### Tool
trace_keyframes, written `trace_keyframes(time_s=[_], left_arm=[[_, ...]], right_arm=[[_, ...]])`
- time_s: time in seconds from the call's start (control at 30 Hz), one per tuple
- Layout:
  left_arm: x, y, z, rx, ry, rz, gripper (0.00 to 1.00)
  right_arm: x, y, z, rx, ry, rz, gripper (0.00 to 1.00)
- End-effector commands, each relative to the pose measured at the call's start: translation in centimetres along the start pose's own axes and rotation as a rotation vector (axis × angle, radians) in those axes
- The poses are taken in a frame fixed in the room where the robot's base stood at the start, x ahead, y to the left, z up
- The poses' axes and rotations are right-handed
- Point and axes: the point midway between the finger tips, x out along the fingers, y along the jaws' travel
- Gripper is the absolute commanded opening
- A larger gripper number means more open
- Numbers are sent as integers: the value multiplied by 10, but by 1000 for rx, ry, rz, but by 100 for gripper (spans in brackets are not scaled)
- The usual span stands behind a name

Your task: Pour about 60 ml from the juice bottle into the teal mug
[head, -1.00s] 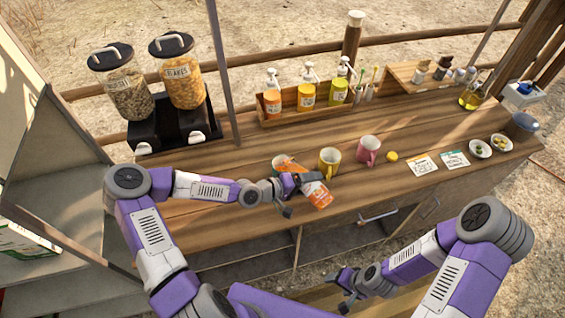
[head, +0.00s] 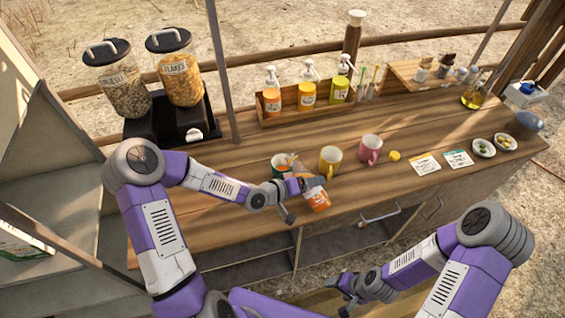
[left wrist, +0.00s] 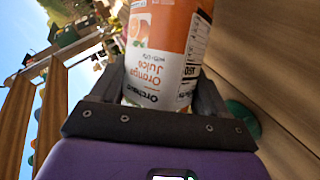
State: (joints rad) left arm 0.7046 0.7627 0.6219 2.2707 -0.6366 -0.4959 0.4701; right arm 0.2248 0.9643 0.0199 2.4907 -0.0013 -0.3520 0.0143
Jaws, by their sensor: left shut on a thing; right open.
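The juice bottle (head: 316,199), orange with an "Orange Juice" label, is tilted, its base toward the front edge and its neck end toward the teal mug (head: 277,170). My left gripper (head: 300,186) is shut on the bottle, whose label side (left wrist: 165,45) fills the middle of the left wrist view. The teal mug stands on the counter, just left of the bottle's neck end. In the left wrist view, part of a teal shape (left wrist: 243,117) shows beside the gripper. No liquid stream can be made out. My right gripper (head: 347,287) is open and empty, low in front of the counter.
A yellow mug (head: 330,161) and a pink mug (head: 370,149) stand right of the teal mug. A yellow round thing (head: 394,156), cards and two small bowls lie farther right. A wooden rack (head: 270,121) of pump bottles and the cereal dispensers (head: 181,75) stand behind.

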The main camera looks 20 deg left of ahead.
Motion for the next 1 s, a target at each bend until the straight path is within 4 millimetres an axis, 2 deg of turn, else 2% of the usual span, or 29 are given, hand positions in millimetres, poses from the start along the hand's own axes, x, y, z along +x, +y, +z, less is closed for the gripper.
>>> trace_keyframes(time_s=[0.4,1.0], left_arm=[[-6,0,-16,297,88,-117,30],[-6,5,-13,585,172,-236,30]], right_arm=[[37,14,-2,0,0,0,66],[97,36,-4,0,0,0,66]])
